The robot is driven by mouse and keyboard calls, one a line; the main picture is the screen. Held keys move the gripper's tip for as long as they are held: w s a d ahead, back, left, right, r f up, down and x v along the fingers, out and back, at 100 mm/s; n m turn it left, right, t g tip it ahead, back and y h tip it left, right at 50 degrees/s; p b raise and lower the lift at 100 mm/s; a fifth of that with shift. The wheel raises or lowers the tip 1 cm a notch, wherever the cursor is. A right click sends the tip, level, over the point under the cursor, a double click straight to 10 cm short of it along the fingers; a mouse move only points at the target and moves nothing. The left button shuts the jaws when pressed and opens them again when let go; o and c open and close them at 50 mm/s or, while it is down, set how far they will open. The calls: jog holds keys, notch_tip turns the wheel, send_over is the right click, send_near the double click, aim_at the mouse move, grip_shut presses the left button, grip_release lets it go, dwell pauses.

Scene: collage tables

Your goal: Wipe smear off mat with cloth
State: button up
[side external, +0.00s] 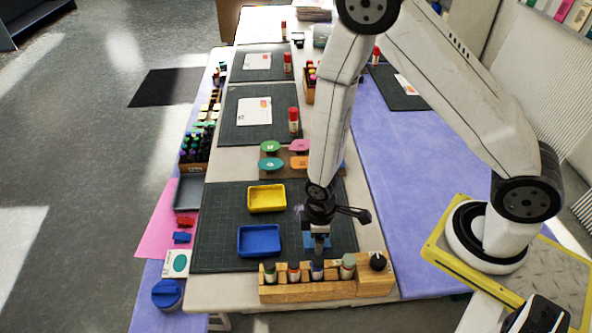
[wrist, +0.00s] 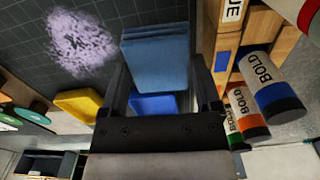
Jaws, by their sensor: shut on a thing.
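The folded blue cloth (wrist: 155,55) is between the fingers of my gripper (wrist: 160,80) in the wrist view. In the side view my gripper (side external: 318,229) points down over the right part of the near dark mat (side external: 222,222), with the cloth (side external: 310,242) below it. I cannot tell whether the cloth touches the mat. The pale purple smear (wrist: 82,42) shows on the gridded mat (wrist: 30,75) in the wrist view, to the left of the cloth and apart from it. In the side view the smear is mostly hidden by my arm.
A blue tray (side external: 259,241) and a yellow tray (side external: 267,199) stand on the mat left of my gripper. A wooden rack (side external: 330,290) with several bottles stands close in front. Round coloured lids (side external: 270,164) lie behind the mat.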

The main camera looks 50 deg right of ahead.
jog(key=shift+r, duration=0.7)
jog(key=o, duration=0.3)
jog(key=c, duration=0.5)
jog(key=shift+w+d, duration=0.45)
jog(key=shift+d, duration=0.4)
jog(key=shift+w+d, duration=0.4)
jog(key=shift+d, duration=0.45)
jog(key=shift+w+d, duration=0.45)
jog(key=shift+d, duration=0.4)
